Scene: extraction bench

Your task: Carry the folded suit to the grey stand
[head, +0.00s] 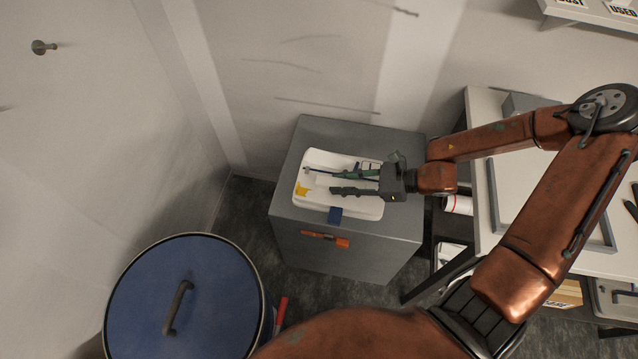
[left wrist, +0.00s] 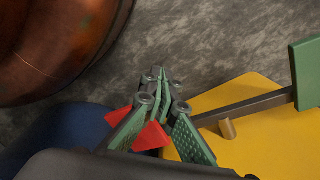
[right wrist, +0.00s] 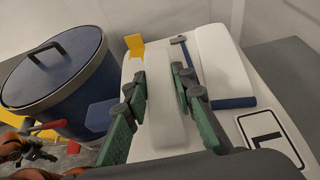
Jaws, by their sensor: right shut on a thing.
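The folded suit (head: 355,207) is a white bundle with a yellow corner, a blue tab and an "L" label. It shows large in the right wrist view (right wrist: 215,65). My right gripper (head: 335,182) is shut on a raised white fold of it, with one green finger on each side (right wrist: 160,75). The suit is over the top of the grey stand (head: 300,150), with the blue tab at the front edge. I cannot tell whether it rests on the top. My left gripper (left wrist: 158,78) has its fingertips together, with nothing visible between the tips; it is outside the head view.
A blue lidded drum (head: 215,290) stands left of the stand, with a red handle (head: 281,312) beside it. A white table (head: 482,150) is to the right. Walls rise behind and at left. A yellow surface (left wrist: 260,130) is near the left gripper.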

